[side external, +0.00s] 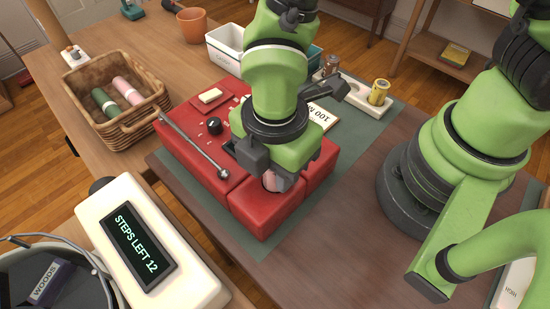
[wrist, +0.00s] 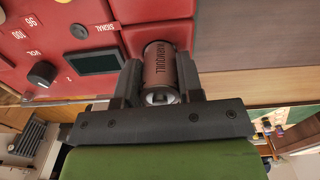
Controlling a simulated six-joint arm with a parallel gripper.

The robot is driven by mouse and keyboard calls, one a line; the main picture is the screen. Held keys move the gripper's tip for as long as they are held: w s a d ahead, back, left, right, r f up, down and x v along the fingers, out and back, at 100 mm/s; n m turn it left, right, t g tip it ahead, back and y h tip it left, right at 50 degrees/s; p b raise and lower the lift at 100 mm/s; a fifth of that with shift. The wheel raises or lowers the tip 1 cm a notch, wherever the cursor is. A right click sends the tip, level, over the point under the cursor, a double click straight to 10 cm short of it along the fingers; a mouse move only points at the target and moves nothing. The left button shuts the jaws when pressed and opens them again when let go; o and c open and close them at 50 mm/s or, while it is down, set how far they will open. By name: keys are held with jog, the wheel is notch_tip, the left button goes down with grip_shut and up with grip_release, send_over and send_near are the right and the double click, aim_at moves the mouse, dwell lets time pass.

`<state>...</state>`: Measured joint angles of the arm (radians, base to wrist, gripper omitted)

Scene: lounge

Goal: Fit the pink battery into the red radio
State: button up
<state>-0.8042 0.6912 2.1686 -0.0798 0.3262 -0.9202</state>
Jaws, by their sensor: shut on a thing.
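The red radio (side external: 270,209) lies on a dark green mat, with a black knob, a small dark screen and a silver antenna on its upper face. My gripper (side external: 266,175) is over the radio's near right part, pointing down.
A wicker basket (side external: 157,99) with a green and a pink roll stands at left. A pale tray (side external: 357,96) with a yellow cell (side external: 379,91) is behind right. A cream display (side external: 186,290) reads "STEPS LEFT 12". The wooden table right of the radio is clear.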

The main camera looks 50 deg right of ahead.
jog(key=shift+f, duration=0.35)
jog(key=o, duration=1)
jog(key=shift+o, duration=0.2)
jog(key=shift+r, duration=0.15)
jog(key=shift+r, duration=3.65)
